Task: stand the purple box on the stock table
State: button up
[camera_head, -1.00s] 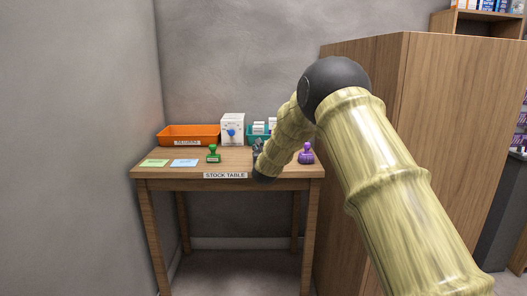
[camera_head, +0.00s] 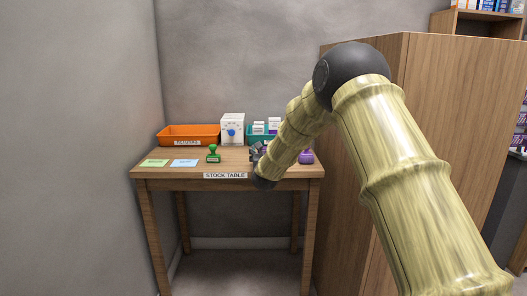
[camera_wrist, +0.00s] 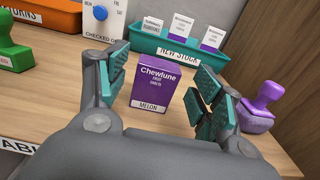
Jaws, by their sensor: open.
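The purple box (camera_wrist: 156,84), labelled Chewlune and Melon, stands upright on the stock table (camera_head: 222,165). In the wrist view it is between the open fingers of my gripper (camera_wrist: 160,88), with a gap visible on both sides. In the head view my gripper (camera_head: 258,150) is low over the right part of the table, and my arm hides the box there.
A teal New Stock bin (camera_wrist: 178,49) with several boxes stands behind the purple box. A purple stamp (camera_wrist: 258,108) is to the right, a green stamp (camera_head: 213,154) to the left.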

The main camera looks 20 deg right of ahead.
jog(key=v, duration=0.8)
jog(key=s+a+f+n+g+y, duration=0.1)
jog(key=s+a+f+n+g, duration=0.15)
jog(key=s+f+n, duration=0.8)
jog(key=s+a+f+n+g+y, duration=0.1)
jog(key=s+f+n+g+y, duration=0.3)
jog(key=f, duration=1.1)
jog(key=s+a+f+n+g+h, duration=0.1)
jog(key=s+f+n, duration=0.4)
jog(key=s+f, duration=0.6)
jog(key=s+a+f+n+g, duration=0.1)
jog(key=s+f+n+g, duration=0.2)
jog(key=s+f+n, duration=0.5)
jog(key=s+f+n+g, duration=0.25)
jog(key=s+f, duration=0.45)
jog(key=s, duration=0.6)
jog(key=s+f+n+g+y, duration=0.1)
jog(key=s+n+g, duration=0.3)
jog(key=s+n, duration=0.5)
jog(key=s+f, duration=0.1)
jog(key=s, duration=1)
jog(key=shift+s+a, duration=0.2)
jog(key=shift+s, duration=0.05)
